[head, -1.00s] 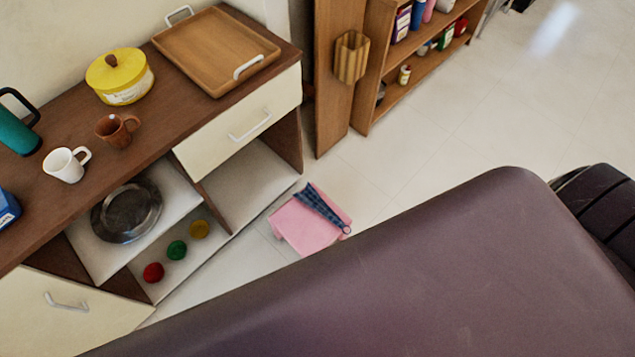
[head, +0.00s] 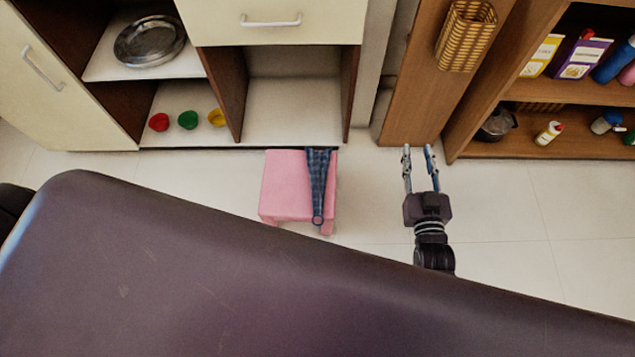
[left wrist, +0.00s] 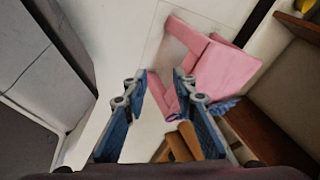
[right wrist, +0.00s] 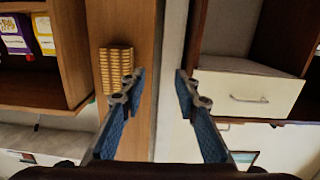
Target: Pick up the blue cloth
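The blue checked cloth (head: 317,180) lies draped over the right part of a pink stool (head: 285,185) on the floor, one end hanging over the near edge. In the left wrist view a blue bit of the cloth (left wrist: 228,104) shows at the edge of the pink stool (left wrist: 228,68), partly behind a finger. My left gripper (left wrist: 160,84) is open and empty there, apart from the cloth; it is not seen in the head view. My right gripper (head: 417,156) is open and empty, to the right of the stool. In the right wrist view it (right wrist: 157,80) points at the shelf and cabinet.
A cabinet with a drawer (head: 270,22) and open compartments stands behind the stool. A metal dish (head: 149,41) and red, green and yellow bowls sit inside. A wooden shelf (head: 560,90) with bottles and a basket (head: 465,36) stands right.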

